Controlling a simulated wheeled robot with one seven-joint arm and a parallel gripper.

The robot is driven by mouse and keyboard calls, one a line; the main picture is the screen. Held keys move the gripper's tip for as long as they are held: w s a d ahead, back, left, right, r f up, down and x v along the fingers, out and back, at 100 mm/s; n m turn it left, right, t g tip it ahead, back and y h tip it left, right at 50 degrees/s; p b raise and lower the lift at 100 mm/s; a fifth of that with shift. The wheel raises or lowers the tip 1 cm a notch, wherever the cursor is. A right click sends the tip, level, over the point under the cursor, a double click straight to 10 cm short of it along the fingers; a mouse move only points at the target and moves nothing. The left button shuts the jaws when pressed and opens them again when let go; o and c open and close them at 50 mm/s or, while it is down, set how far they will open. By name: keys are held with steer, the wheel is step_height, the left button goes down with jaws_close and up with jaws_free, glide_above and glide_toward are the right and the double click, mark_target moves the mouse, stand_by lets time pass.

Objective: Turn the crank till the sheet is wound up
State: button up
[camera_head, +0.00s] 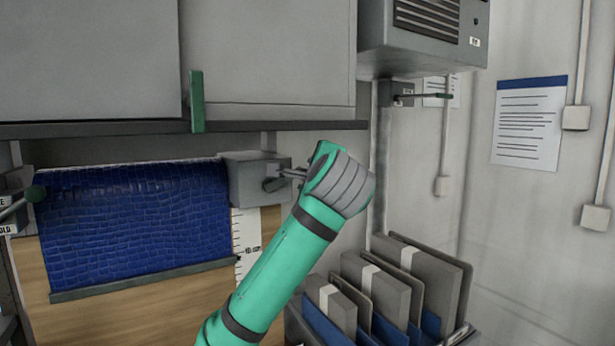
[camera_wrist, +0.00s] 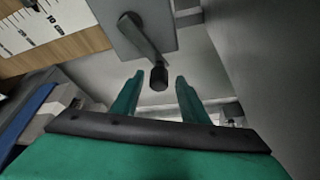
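A blue textured sheet (camera_head: 135,225) hangs partly unrolled over a wooden board, with a dark bar (camera_head: 145,280) along its lower edge. The grey crank box (camera_head: 252,182) is at the sheet's upper right; it also shows in the wrist view (camera_wrist: 150,18). The crank arm (camera_wrist: 138,35) slants from the box to a dark knob (camera_wrist: 159,78). My gripper (camera_wrist: 157,82) is open, its two green fingers on either side of the knob near their tips, with visible gaps. In the head view my wrist hides the fingers and most of the handle.
A scale strip (camera_head: 245,245) runs down beside the sheet. Cabinets with a green handle (camera_head: 196,102) overhang the roller. A bin of grey folders (camera_head: 385,290) stands at lower right.

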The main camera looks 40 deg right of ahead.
steer(key=shift+a, duration=0.2)
steer(key=v, duration=1)
steer(key=shift+s, duration=0.3)
steer(key=shift+s+a+r, duration=0.1)
